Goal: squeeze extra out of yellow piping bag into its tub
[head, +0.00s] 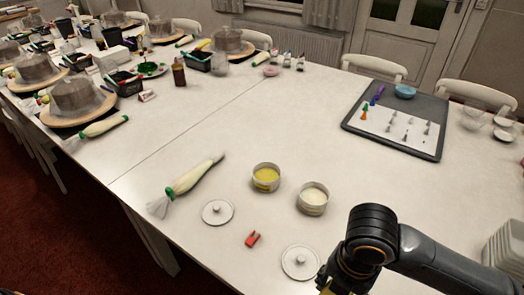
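A piping bag (198,177) with pale yellowish filling lies on the table, with a green band near its twisted clear end and its tip pointing up and right. A round tub with yellow contents (266,177) stands open to its right. A second open tub with cream-white contents (313,198) stands beside that one. My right arm comes in from the lower right. Only the top of its wrist and gripper housing shows at the bottom edge, and its fingertips are out of frame. My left gripper is not in view.
Two white lids (217,212) (300,262) and a red clip (252,240) lie near the front edge. A dark tray with a white sheet and nozzles (396,126) lies at the right. Covered turntables (78,98) and another bag (103,127) crowd the left. The table's middle is clear.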

